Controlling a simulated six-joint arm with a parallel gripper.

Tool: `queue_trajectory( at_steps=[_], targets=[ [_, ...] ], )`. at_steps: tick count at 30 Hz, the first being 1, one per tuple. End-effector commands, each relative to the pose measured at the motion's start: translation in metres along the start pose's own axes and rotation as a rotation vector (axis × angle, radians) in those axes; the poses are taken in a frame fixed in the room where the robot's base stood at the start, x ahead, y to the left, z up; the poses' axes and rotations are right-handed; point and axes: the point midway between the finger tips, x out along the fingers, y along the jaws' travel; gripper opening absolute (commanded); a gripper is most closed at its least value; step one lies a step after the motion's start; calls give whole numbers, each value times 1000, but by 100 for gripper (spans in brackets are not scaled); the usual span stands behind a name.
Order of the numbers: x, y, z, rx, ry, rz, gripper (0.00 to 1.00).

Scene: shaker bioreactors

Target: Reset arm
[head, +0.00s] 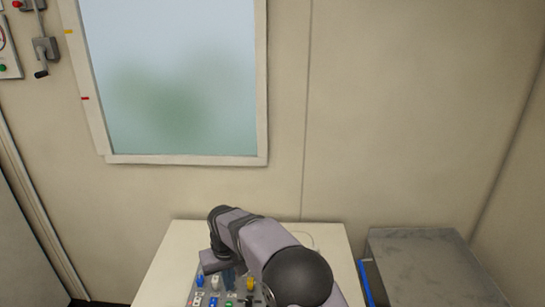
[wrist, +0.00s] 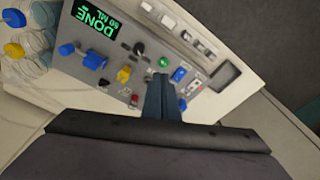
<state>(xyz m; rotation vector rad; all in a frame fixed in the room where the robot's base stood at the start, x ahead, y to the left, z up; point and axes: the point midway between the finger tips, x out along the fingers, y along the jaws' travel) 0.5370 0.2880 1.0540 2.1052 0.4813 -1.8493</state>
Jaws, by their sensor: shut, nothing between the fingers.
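My gripper (wrist: 161,98) shows in the wrist view with its two dark blue fingers together and nothing between them. It points at a grey control panel (wrist: 215,98) with coloured knobs, buttons and switches; I cannot tell whether the fingertips touch it. A green display (wrist: 97,22) on the panel reads "DONE" and "50 ML". A green button (wrist: 163,62) lies just beyond the fingertips. In the head view my arm reaches over the panel (head: 205,291) and hides much of it.
The panel sits on a pale table (head: 165,265). Bottles with blue and yellow caps (wrist: 14,50) stand at the left in the wrist view. A grey metal surface (head: 425,265) stands right of the table, with a blue edge between. A window (head: 170,80) is in the wall behind.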

Motion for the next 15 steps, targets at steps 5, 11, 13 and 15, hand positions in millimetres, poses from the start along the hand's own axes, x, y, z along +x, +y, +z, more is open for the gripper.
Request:
queue_trajectory(
  at_steps=[5,11,13,15],
  targets=[
    [-25,64,51,96,-24,13,0],
    [-45,118,132,205,-55,23,0],
    [-49,132,164,243,-65,26,0],
    [-52,142,198,282,-76,28,0]
  ],
)
